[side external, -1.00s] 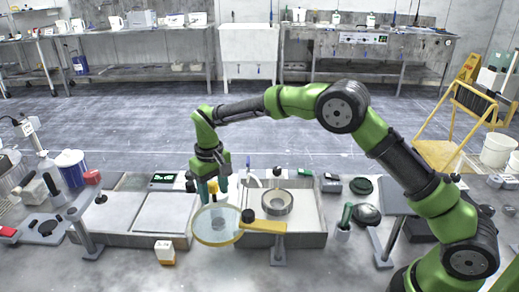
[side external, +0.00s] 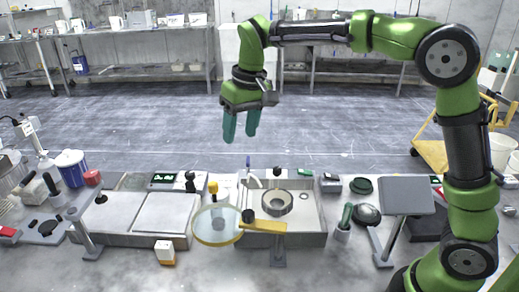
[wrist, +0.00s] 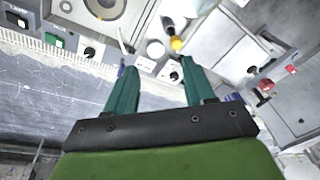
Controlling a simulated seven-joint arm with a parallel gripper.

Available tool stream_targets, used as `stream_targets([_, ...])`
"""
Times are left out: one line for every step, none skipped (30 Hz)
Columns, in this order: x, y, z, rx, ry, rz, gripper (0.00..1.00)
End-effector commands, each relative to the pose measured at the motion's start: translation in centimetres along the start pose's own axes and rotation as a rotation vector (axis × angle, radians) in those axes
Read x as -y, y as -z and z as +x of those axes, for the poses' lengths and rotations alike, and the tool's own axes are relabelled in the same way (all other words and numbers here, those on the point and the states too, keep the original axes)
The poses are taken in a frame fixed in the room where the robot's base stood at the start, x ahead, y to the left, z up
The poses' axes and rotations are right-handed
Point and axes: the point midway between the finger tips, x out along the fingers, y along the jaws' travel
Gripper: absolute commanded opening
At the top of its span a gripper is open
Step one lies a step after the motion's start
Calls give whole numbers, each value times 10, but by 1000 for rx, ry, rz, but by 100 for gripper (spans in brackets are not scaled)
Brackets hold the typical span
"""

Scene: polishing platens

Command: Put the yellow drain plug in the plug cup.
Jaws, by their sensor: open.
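The yellow drain plug (side external: 213,188) stands upright behind the round magnifier lens, between the two basins. In the wrist view the yellow plug (wrist: 176,43) lies beyond my fingertips, beside a white round thing (wrist: 155,48) that may be the plug cup. I cannot tell whether the plug is in a cup or only next to it; its lower part is hidden by the lens in the side view. My gripper (side external: 241,138) is open and empty, well above and behind the plug, fingers pointing down. It also shows in the wrist view (wrist: 157,72).
The magnifier (side external: 218,225) stands in front of the plug. A grey ring (side external: 277,203) sits in the right basin (side external: 310,238). A black knob (side external: 190,182) is left of the plug. Displays and switches line the back edge. The air around my gripper is clear.

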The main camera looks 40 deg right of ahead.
Motion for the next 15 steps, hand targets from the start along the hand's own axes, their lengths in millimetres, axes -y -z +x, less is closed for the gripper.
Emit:
stream_targets([-10, -18, -18, -39, 19, 18, 54])
stream_targets([-14, -28, -25, -59, 30, 29, 54])
stream_targets([-20, -41, -33, -87, 44, 43, 54])
stream_targets([-25, -52, -38, -108, 55, 55, 54])
stream_targets([-29, -62, -43, -130, 65, 67, 54])
stream_targets([-34, -78, -48, -157, 78, 82, 54])
stream_targets([-38, -89, -51, -179, 88, 95, 54])
stream_targets([-42, -100, -53, -201, 98, 108, 54])
stream_targets([-47, -116, -55, -229, 110, 125, 54])
stream_targets([-51, -127, -55, -251, 120, 140, 54])
stream_targets([-54, -139, -54, -272, 128, 153, 54])
stream_targets([-58, -153, -53, -300, 139, 170, 54])
stream_targets([-61, -163, -51, -319, 147, 184, 54])
stream_targets([-64, -172, -48, -338, 153, 195, 54])
stream_targets([-67, -183, -45, -361, 162, 209, 54])
